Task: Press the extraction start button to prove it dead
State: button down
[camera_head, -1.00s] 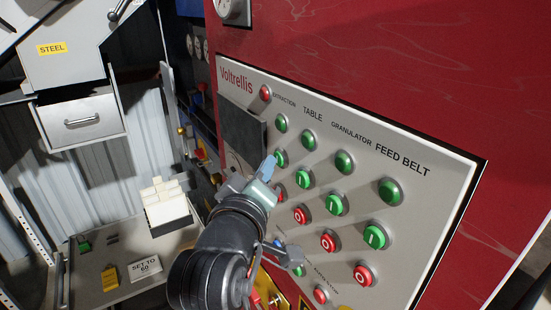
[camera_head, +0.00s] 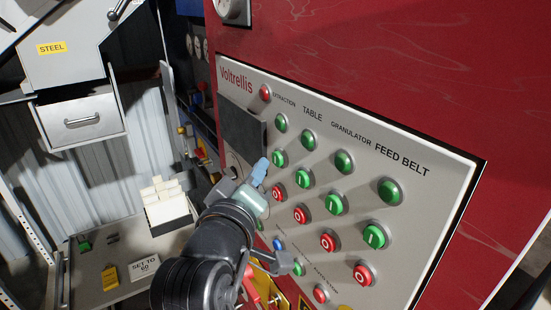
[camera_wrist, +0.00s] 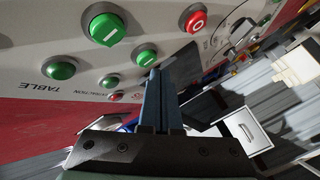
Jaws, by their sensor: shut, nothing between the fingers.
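The extraction start button (camera_head: 278,159) is a green round button marked with a white bar. It sits below the green lamp (camera_head: 281,123) and above the red stop button (camera_head: 278,192) on the grey control panel (camera_head: 420,190). My gripper (camera_head: 262,168) is shut and empty, with its blue fingertips just left of the start button and apart from it in the head view. In the wrist view the fingertips (camera_wrist: 158,72) lie just below the green start button (camera_wrist: 146,54). I cannot tell whether the extraction lamp is lit.
Table, granulator and feed belt buttons stand close to the right, with the table start button (camera_head: 305,179) nearest. A dark screen (camera_head: 243,133) is at the panel's left. A bench (camera_head: 105,262) with a white box (camera_head: 168,211), padlocks and a card reading SET TO 60 lies lower left.

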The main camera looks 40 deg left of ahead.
jog(key=s, duration=0.1)
jog(key=s+a, duration=0.1)
jog(key=s, duration=0.1)
jog(key=s+a, duration=0.1)
jog(key=shift+s, duration=0.3)
dwell(1.0)
